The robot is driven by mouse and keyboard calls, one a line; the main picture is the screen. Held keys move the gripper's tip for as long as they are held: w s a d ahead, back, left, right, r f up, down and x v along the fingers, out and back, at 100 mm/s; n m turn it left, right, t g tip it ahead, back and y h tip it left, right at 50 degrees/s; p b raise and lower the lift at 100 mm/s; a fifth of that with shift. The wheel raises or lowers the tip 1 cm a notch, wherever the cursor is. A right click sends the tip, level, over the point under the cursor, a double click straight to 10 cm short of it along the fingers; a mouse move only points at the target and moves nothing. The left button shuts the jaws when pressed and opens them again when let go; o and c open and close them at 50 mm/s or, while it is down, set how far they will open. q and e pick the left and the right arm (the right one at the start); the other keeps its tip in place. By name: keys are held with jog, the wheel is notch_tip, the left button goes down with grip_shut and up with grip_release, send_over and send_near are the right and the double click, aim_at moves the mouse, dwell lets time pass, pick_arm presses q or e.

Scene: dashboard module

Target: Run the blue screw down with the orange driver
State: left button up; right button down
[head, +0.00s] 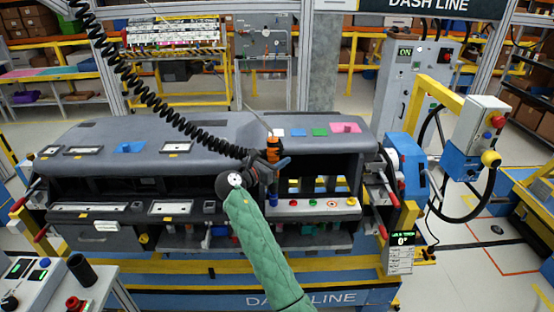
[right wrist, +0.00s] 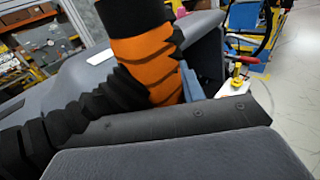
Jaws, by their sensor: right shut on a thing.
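My right gripper (head: 268,160), at the end of a green-sleeved arm, is shut on the orange driver (head: 273,145). The driver has an orange body with black parts and stands roughly upright in front of the dashboard opening. In the right wrist view the orange driver (right wrist: 150,62) fills the middle, close to the camera. A dark blue piece (head: 273,195) shows directly below the driver at the left end of the row of coloured points. I cannot tell whether it is the blue screw or whether the driver touches it. My left gripper is not in view.
A black coiled cable (head: 160,95) runs from the upper left to the driver. The grey dashboard (head: 215,133) spans the middle. A white panel (head: 320,208) carries red, green and yellow points right of the gripper. A yellow-blue stand (head: 455,150) is at the right.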

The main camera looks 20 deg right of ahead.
aim_at(277, 146)
jog(key=shift+f+p, duration=0.2)
jog(key=shift+p, duration=0.7)
dwell(1.4)
jog(key=shift+f, duration=0.15)
dwell(0.7)
jog(key=shift+f, duration=0.3)
dwell(1.6)
jog(key=shift+r, duration=3.1)
jog(key=shift+w, duration=0.1)
